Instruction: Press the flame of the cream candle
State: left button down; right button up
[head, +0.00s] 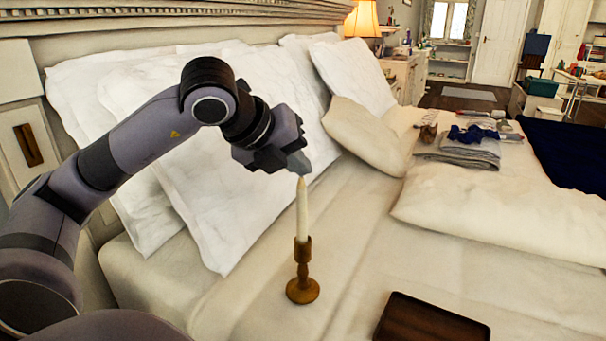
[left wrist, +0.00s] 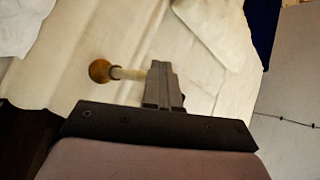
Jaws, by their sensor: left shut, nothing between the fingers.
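The cream candle (head: 302,212) stands upright in a brown candlestick (head: 303,289) on the bed. My left gripper (head: 304,170) is shut and empty, with its fingertips right above the candle's top. At this angle I cannot tell whether the fingertips touch the flame or sit slightly above it. In the left wrist view the shut fingers (left wrist: 162,78) lie over the top end of the candle (left wrist: 128,74), and the round base of the candlestick (left wrist: 101,71) shows to the left. My right gripper is in neither view.
A dark brown tray (head: 432,322) lies on the bed at the front right. White pillows (head: 225,170) lean on the headboard behind my left arm. Folded clothes (head: 465,147) lie farther back right. The sheet around the candlestick is clear.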

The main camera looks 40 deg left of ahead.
aim_at(298, 189)
pick_arm(q)
jog(key=shift+f+b, duration=0.35)
jog(key=shift+f, duration=0.15)
jog(key=shift+r, duration=0.15)
jog(key=shift+r+p, duration=0.45)
jog(key=shift+r, duration=0.1)
notch_tip(298, 189, up, 6)
jog(key=p, duration=0.5)
dwell(0.3)
